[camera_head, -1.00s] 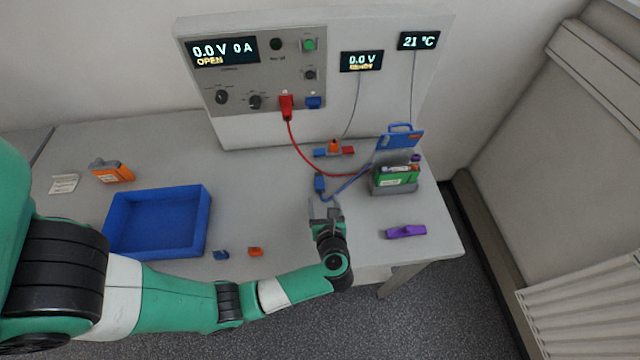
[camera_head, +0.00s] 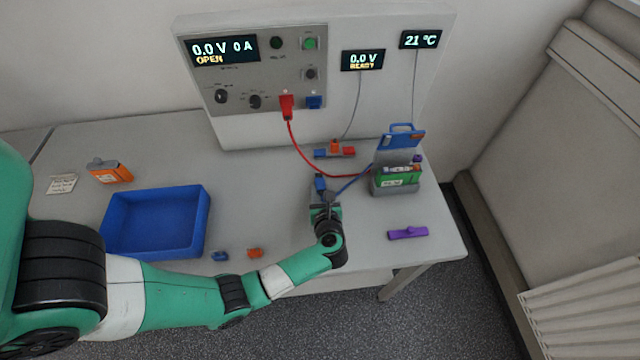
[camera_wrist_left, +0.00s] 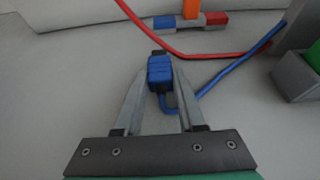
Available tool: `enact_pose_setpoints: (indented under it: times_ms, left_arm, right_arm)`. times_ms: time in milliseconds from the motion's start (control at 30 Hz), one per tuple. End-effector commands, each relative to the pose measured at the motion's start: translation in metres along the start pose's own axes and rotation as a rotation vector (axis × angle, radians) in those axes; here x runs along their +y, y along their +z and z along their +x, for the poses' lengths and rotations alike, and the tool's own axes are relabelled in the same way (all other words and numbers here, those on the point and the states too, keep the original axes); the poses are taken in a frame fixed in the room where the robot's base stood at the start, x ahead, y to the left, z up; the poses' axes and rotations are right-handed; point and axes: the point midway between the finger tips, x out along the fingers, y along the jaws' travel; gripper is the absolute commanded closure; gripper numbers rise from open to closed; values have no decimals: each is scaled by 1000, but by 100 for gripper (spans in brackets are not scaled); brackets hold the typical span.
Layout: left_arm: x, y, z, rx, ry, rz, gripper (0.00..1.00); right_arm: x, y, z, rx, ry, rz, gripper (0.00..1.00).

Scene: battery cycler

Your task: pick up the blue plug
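The blue plug (camera_head: 320,183) lies on the table with its blue cable; it also shows in the left wrist view (camera_wrist_left: 160,73). My left gripper (camera_head: 324,199) is low over the table at the near end of the plug. In the left wrist view its two fingers (camera_wrist_left: 161,76) are apart, one on each side of the plug, with very little gap. I cannot tell whether they touch it. My right gripper is in neither current view.
A green battery in a grey holder (camera_head: 394,190) stands right of the plug, with a purple tool (camera_head: 408,233) nearer. A blue tray (camera_head: 207,222) is at left. A red cable (camera_head: 310,160) runs behind the plug.

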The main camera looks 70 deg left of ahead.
Motion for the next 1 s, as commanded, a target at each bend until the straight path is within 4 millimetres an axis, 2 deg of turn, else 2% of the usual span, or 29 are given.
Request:
enact_pose_setpoints:
  times_ms: [33, 200, 567, 767, 867, 1000]
  left_arm:
    - [0, 0, 0, 0, 0, 0, 72]
    - [0, 0, 0, 0, 0, 0, 100]
    - [0, 4, -2, -1, 0, -1, 100]
    - [0, 28, -12, -2, -1, -2, 100]
    - [-1, 42, -31, -2, -5, -1, 100]
    - [0, 65, -75, -2, -8, -2, 100]
  right_arm:
    - [0, 0, 0, 0, 0, 0, 50]
    - [0, 0, 0, 0, 0, 0, 50]
    - [0, -2, 2, 0, 0, 0, 50]
    - [0, -10, 11, 0, 0, 0, 50]
    - [0, -17, 18, 0, 0, 0, 50]
    - [0, -27, 30, 0, 0, 0, 50]
